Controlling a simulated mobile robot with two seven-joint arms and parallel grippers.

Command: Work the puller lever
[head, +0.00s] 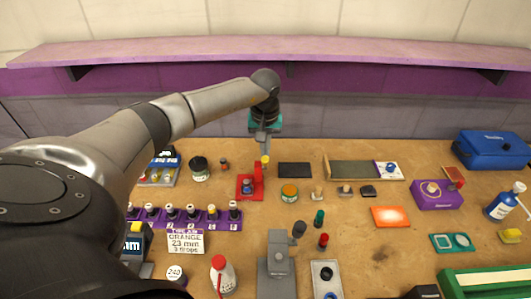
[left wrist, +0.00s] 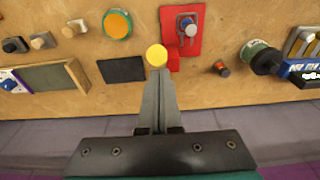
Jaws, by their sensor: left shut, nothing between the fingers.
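The puller appears to be the red device (head: 245,190) at mid-table, with a flat base, a red upright and a small grey-and-blue piece on the base. A yellow round knob (head: 265,159) tops its lever. In the left wrist view the red base (left wrist: 196,45) lies beyond the yellow knob (left wrist: 157,55). My left gripper (head: 265,148) is shut and empty, pointing down right by the knob. In the left wrist view its closed fingertips (left wrist: 157,78) reach the knob's near edge; I cannot tell if they touch. Most of the lever's shaft is hidden. My right gripper is not in view.
A black pad (head: 295,170) and an orange-topped jar (head: 289,193) lie right of the puller. A dark jar (head: 200,169) stands left. A grey stand (head: 277,270) is in front. A purple shelf (head: 300,48) runs along the wall behind.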

